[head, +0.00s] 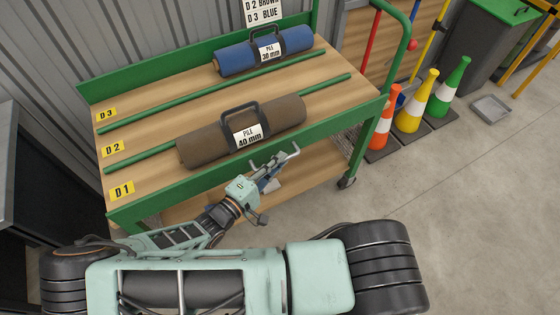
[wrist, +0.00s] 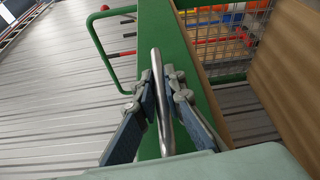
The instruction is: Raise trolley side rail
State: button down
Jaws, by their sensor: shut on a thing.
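The green trolley (head: 330,129) has a wooden deck, and a green side rail (head: 160,187) runs along its near edge. The rail also fills the middle of the wrist view (wrist: 150,25). A silver bar (head: 291,154) stands at this near side; in the wrist view the bar (wrist: 157,65) lies between my fingers, in front of the green rail. My gripper (head: 272,170) is shut on the silver bar, just outside the near edge. How the bar joins the rail is hidden.
A brown turf roll (head: 200,145) labelled 40 mm lies in lane D1, a blue roll (head: 235,60) labelled 30 mm in D3. Lane D2 is empty. Orange, yellow (head: 412,110) and green cones stand right of the trolley.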

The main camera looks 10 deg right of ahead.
jog(key=shift+w+r+n, duration=0.2)
jog(key=shift+n, duration=0.1)
dwell(0.4)
jog(key=c, duration=2)
grip_release()
jog(key=v, duration=1.2)
jog(key=shift+r, duration=0.1)
